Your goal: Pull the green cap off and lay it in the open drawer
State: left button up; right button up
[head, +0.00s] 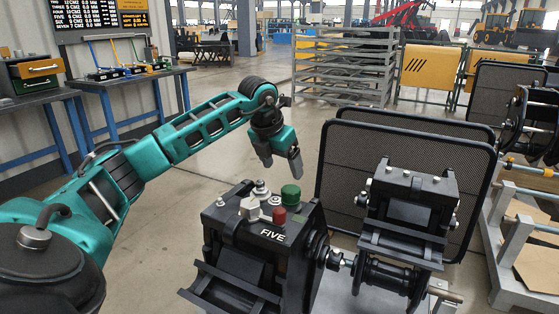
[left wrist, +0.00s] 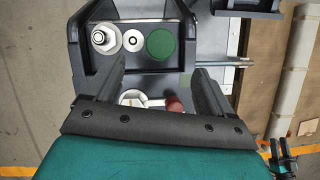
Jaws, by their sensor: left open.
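The green cap (head: 291,194) sits upright on top of the dark block marked FIVE (head: 262,232), at its back right corner. It also shows in the left wrist view (left wrist: 161,43) as a round green disc, seen from above. My left gripper (head: 281,163) is open and empty, pointing down above and behind the block, apart from the cap. In the left wrist view its two fingers (left wrist: 157,70) are spread, with the cap just beyond and between their tips.
A second dark block (head: 408,205) and black mesh panels (head: 400,165) stand to the right. The floor between the bench and the block is clear.

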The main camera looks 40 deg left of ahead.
aim_at(290, 189)
pick_arm(q)
jog(key=b+x, duration=0.2)
jog(key=x, duration=0.7)
jog(key=shift+d+f, duration=0.1)
jog(key=shift+f, duration=0.1)
jog(key=shift+w+f, duration=0.15)
jog(key=shift+f, duration=0.1)
jog(key=shift+w+f, duration=0.1)
jog(key=shift+f, duration=0.1)
pick_arm(e)
jog(key=shift+w+a+f, duration=0.1)
jog(key=shift+a+f, duration=0.35)
jog(key=shift+f, duration=0.05)
pick_arm(q)
jog(key=shift+c, duration=0.3)
jog(key=c, duration=1.2)
jog(key=shift+r+p, duration=1.9)
jog(key=shift+r, duration=0.25)
pick_arm(e)
jog(key=shift+d+r, duration=0.1)
jog(key=shift+r, duration=1.85)
pick_arm(q)
jog(key=shift+r, duration=0.1)
pick_arm(e)
jog(key=shift+r, duration=0.1)
